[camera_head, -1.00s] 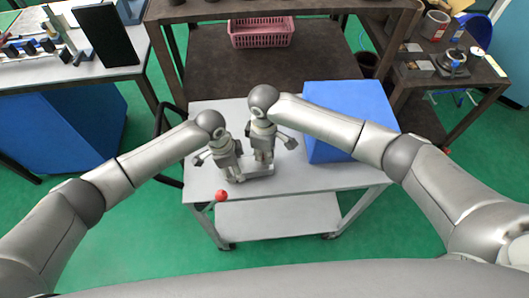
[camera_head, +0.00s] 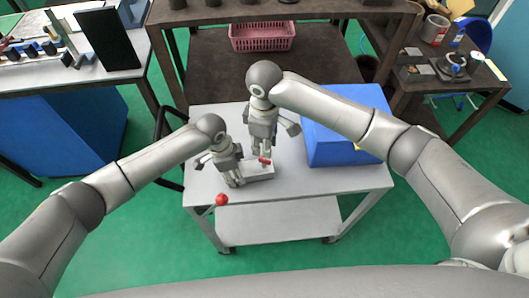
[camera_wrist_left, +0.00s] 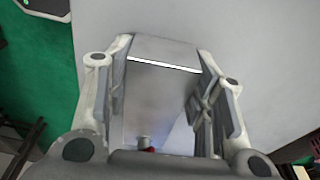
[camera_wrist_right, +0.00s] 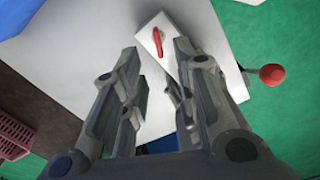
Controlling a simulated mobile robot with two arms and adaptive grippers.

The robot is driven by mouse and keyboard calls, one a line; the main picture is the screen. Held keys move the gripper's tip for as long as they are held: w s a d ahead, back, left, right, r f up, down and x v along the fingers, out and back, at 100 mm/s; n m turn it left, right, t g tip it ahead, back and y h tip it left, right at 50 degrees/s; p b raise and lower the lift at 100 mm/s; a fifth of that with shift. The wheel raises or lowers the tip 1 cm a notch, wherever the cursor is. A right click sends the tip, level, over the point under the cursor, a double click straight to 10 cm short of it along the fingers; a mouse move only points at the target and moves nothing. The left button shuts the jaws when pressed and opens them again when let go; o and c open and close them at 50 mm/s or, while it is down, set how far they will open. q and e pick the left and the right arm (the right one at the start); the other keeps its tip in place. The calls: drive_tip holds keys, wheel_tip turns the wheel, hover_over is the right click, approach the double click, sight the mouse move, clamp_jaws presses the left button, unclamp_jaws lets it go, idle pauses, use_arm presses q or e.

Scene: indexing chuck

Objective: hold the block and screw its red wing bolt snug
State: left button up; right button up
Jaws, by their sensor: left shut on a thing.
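The grey block (camera_head: 260,173) lies on the light grey cart top, with its red wing bolt (camera_head: 264,160) showing on its upper side. My left gripper (camera_head: 237,183) is shut on the block's left end; in the left wrist view the block (camera_wrist_left: 160,95) sits between the fingers, with a bit of red near the palm. My right gripper (camera_head: 261,153) hangs just behind and above the bolt. In the right wrist view it is open, and the red wing bolt (camera_wrist_right: 158,41) shows on the block beyond its fingertips, apart from them.
A blue box (camera_head: 335,130) stands on the cart to the right of my right gripper. A red ball knob (camera_head: 222,199) sticks out at the cart's front left edge. A pink basket (camera_head: 262,35) rests on the brown table behind. The cart's front right is clear.

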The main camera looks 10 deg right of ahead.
drive_tip(key=shift+r, duration=2.3)
drive_tip(key=shift+s, duration=0.1)
drive_tip(key=t+y, duration=0.2)
drive_tip(key=y, duration=0.2)
approach(264, 159)
drive_tip(key=x, duration=0.9)
clamp_jaws()
